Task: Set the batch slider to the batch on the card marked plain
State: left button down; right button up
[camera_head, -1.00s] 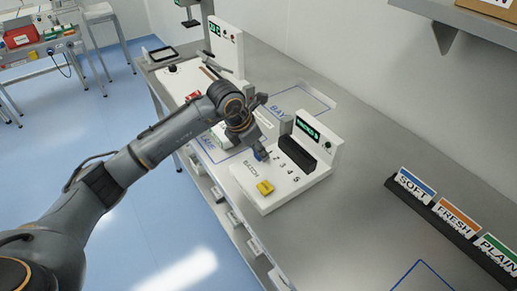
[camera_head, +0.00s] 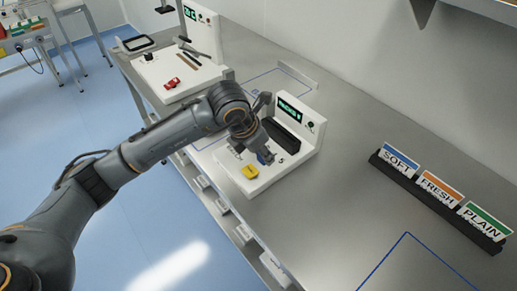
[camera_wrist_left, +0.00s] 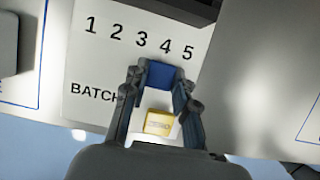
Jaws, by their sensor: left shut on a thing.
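The white batch unit (camera_head: 265,181) stands on the steel bench, with a dark display block at its back. In the left wrist view its panel (camera_wrist_left: 85,70) carries the numbers 1 to 5 and the word BATCH. My left gripper (camera_head: 266,158) is shut on the blue slider knob (camera_wrist_left: 160,75), which sits just below the numbers, nearest 4. The knob (camera_head: 264,157) is partly hidden by the fingers in the head view. The card marked PLAIN (camera_head: 482,222) stands rightmost in a black rack; no batch number is readable on it. My right gripper is not in view.
A yellow button (camera_head: 250,172) sits in front of the slider; it also shows between my fingers in the wrist view (camera_wrist_left: 159,123). SOFT (camera_head: 398,161) and FRESH (camera_head: 440,188) cards share the rack. Another white machine (camera_head: 170,75) stands at the back left. Bench between unit and rack is clear.

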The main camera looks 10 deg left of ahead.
pick_arm(q)
jog(key=c, duration=1)
grip_release()
jog(key=shift+c, duration=0.2)
jog(key=shift+r, duration=0.25)
jog(key=v, duration=1.1)
jog(key=shift+s+r, duration=0.2)
jog(key=shift+a+f, duration=0.1)
